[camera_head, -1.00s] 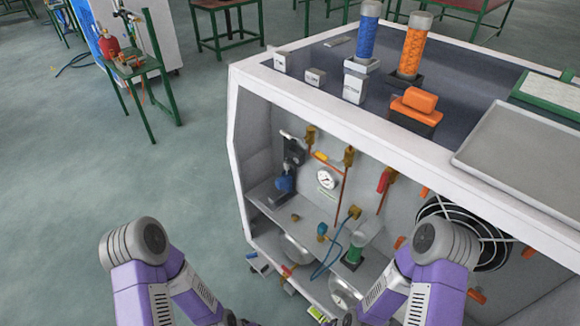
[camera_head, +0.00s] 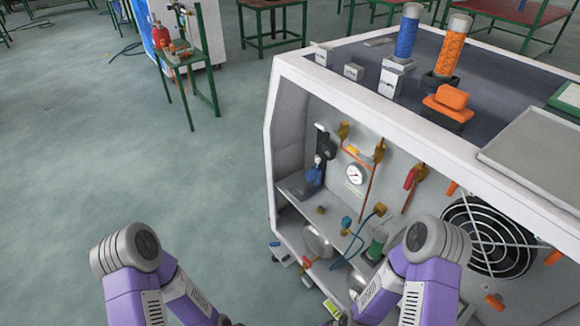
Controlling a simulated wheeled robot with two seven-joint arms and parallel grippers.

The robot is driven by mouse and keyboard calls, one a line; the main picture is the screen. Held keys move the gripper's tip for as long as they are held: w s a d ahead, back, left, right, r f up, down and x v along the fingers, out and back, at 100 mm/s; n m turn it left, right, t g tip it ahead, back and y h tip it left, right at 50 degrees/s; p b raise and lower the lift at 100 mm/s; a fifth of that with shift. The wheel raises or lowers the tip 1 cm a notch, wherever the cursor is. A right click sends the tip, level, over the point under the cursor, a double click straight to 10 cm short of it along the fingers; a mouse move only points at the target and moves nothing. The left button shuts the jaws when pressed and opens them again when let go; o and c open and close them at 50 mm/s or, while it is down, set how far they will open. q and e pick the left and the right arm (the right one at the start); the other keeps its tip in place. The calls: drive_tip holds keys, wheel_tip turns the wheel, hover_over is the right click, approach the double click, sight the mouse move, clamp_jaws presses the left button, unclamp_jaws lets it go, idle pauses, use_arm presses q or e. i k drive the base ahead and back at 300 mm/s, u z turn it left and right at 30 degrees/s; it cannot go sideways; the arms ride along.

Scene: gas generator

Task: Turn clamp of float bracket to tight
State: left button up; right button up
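Inside the open-fronted white cabinet, a dark upright bracket with a blue part (camera_head: 316,170) stands on the shelf at the left. It looks like the float bracket, but its clamp is too small to make out. My two purple arms come up from the bottom edge, the left one well left of the cabinet and the right one in front of its lower shelf. Both arms bend back down, and their grippers are below the picture edge. Neither arm visibly touches the bracket.
The cabinet (camera_head: 290,66) also holds a round gauge (camera_head: 355,175), copper pipes with valves, a green cylinder (camera_head: 377,243) and a black fan (camera_head: 487,236). Blue and orange cylinders stand on top. A green table (camera_head: 180,55) stands at the back left. The floor (camera_head: 150,170) left of the cabinet is clear.

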sight(324, 157)
drive_tip(key=z, duration=0.9)
drive_tip(key=k, duration=0.15)
drive_tip(key=u, duration=1.9)
drive_tip(key=i, duration=0.95)
drive_tip(key=z, duration=0.65)
